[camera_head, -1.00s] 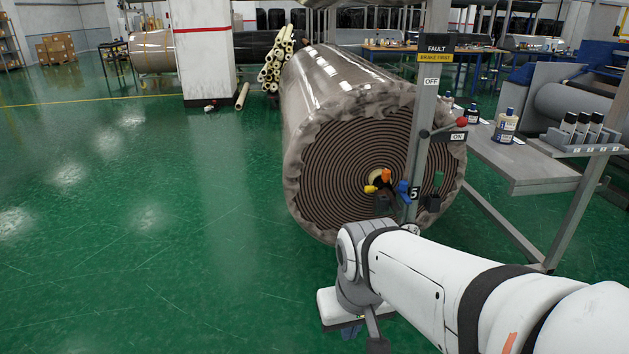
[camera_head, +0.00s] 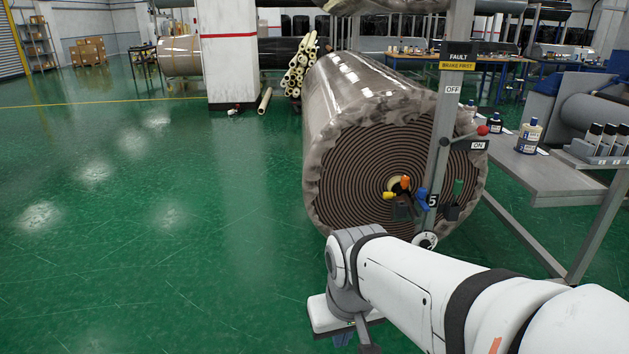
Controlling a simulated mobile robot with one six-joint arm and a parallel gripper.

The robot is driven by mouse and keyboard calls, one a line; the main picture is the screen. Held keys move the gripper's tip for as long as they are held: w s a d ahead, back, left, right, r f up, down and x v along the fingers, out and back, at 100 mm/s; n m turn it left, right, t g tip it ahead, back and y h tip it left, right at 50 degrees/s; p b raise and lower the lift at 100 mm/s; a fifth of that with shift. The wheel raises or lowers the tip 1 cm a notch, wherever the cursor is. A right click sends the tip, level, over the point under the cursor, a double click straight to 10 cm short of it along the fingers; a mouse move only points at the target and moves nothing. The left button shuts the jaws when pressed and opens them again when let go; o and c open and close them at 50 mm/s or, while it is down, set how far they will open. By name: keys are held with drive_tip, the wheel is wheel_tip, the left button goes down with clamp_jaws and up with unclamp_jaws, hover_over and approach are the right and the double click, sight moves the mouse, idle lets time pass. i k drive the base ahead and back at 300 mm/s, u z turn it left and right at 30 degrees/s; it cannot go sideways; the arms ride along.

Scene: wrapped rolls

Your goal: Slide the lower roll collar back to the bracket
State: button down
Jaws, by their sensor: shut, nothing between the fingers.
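The lower wrapped roll (camera_head: 345,100) lies with its ringed end facing me. At its core (camera_head: 394,185) is a small cluster of yellow, orange and dark parts, which I take to be the collar (camera_head: 403,208). A blue part (camera_head: 421,198) sits just right of it, beside the post marked 5 (camera_head: 433,200), where the bracket appears to be. These parts are too small to separate clearly.
The grey post (camera_head: 440,130) carries a FAULT sign and a red-knobbed lever (camera_head: 482,131) at ON. A bench (camera_head: 540,175) with bottles stands right. The green floor (camera_head: 180,230) at left is clear.

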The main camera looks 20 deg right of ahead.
sight(387, 195)
drive_tip(key=i, duration=0.95)
